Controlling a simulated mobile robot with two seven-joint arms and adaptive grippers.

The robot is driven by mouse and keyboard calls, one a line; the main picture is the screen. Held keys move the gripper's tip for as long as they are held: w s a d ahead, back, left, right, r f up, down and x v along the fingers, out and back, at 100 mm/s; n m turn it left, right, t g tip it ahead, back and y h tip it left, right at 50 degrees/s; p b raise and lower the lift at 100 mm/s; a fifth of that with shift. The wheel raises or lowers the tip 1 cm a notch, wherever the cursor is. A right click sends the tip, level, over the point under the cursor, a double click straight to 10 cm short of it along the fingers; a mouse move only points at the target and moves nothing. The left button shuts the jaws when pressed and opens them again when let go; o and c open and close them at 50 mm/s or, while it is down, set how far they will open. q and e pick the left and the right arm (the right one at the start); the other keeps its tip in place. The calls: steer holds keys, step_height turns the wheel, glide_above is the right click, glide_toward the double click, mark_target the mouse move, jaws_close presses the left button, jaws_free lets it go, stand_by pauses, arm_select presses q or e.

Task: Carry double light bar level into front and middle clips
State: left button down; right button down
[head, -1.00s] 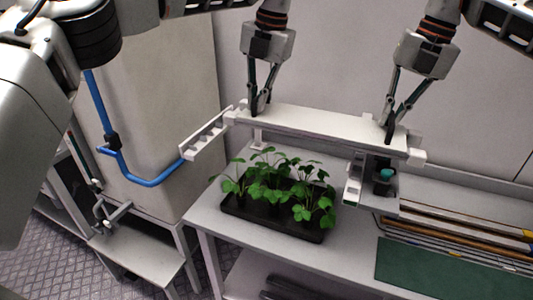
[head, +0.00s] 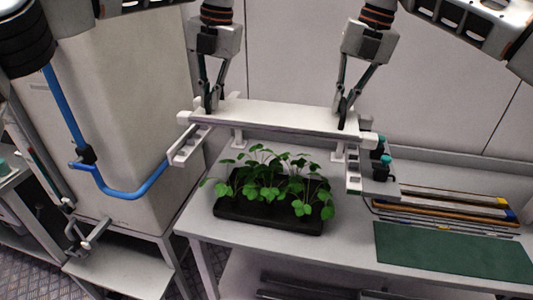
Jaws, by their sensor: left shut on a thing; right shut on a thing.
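The white double light bar (head: 275,118) spans above the plants, about level. My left gripper (head: 210,108) is shut on it near its left end. My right gripper (head: 346,122) is shut on it near its right end. A white slotted bracket (head: 187,147) juts forward under the bar's left end. Another slotted bracket (head: 354,179) is below its right end. White posts (head: 239,139) stand behind the plants, their tops hidden by the bar. I cannot tell whether the bar touches any clip.
A black tray (head: 268,219) of leafy plants (head: 272,180) sits on the grey bench (head: 205,225) below the bar. A green mat (head: 450,250) and several thin strips (head: 450,212) lie right. A beige cabinet (head: 120,120) with a blue pipe (head: 135,193) stands left.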

arm_select(q)
steer(key=shift+a+f+b, duration=0.35)
steer(key=shift+f, duration=0.15)
arm_select(e)
steer(key=shift+w+f, duration=0.1)
steer(key=shift+f, duration=0.4)
arm_select(q)
steer(key=shift+w+a+f+b, duration=0.1)
steer(key=shift+a+f+b, duration=0.1)
steer(key=shift+f+b, duration=0.5)
arm_select(e)
steer(key=shift+a+f, duration=0.25)
steer(key=shift+f, duration=0.45)
arm_select(q)
steer(key=shift+r, duration=0.1)
arm_select(e)
steer(key=shift+r, duration=0.1)
